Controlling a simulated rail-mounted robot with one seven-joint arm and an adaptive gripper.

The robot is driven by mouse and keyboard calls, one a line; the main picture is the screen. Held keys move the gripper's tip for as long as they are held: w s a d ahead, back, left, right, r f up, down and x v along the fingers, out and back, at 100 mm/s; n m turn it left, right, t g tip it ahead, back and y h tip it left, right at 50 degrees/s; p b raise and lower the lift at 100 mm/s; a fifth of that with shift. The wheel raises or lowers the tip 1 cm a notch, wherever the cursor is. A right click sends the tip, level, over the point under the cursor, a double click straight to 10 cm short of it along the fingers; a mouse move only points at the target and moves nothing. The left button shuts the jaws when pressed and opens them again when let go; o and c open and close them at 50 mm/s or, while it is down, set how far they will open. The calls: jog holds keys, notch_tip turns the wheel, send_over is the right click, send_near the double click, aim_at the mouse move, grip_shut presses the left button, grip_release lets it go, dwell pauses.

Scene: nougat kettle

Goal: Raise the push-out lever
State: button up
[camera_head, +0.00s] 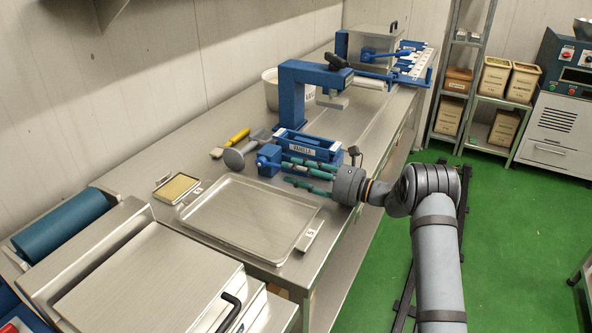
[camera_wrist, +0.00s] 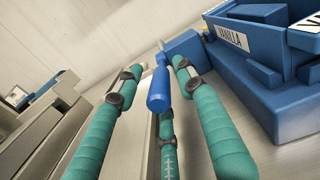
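A lever with a rounded blue handle (camera_wrist: 158,90) shows in the middle of the wrist view, lying between my gripper's teal fingers. Its thin metal rod runs up to a blue block (camera_wrist: 184,50); the block also shows in the head view (camera_head: 268,158), beside the blue VANILLA mould. My gripper (camera_wrist: 158,68) is open, with the left and right fingers spread to either side of the handle and a visible gap to each. A third teal finger shows behind the handle; whether it touches it I cannot tell. In the head view my gripper (camera_head: 283,170) reaches left, low over the bench.
The blue VANILLA mould (camera_wrist: 234,38) stands close to the right finger. A metal tray (camera_head: 245,215) lies in front on the steel bench. A grey round-headed tool (camera_head: 234,159) and a yellow-handled tool (camera_head: 238,136) lie behind. A blue press frame (camera_head: 291,100) stands farther back.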

jog(key=shift+c, duration=0.5)
jog(key=c, duration=0.8)
jog(key=shift+r, duration=0.15)
grip_shut()
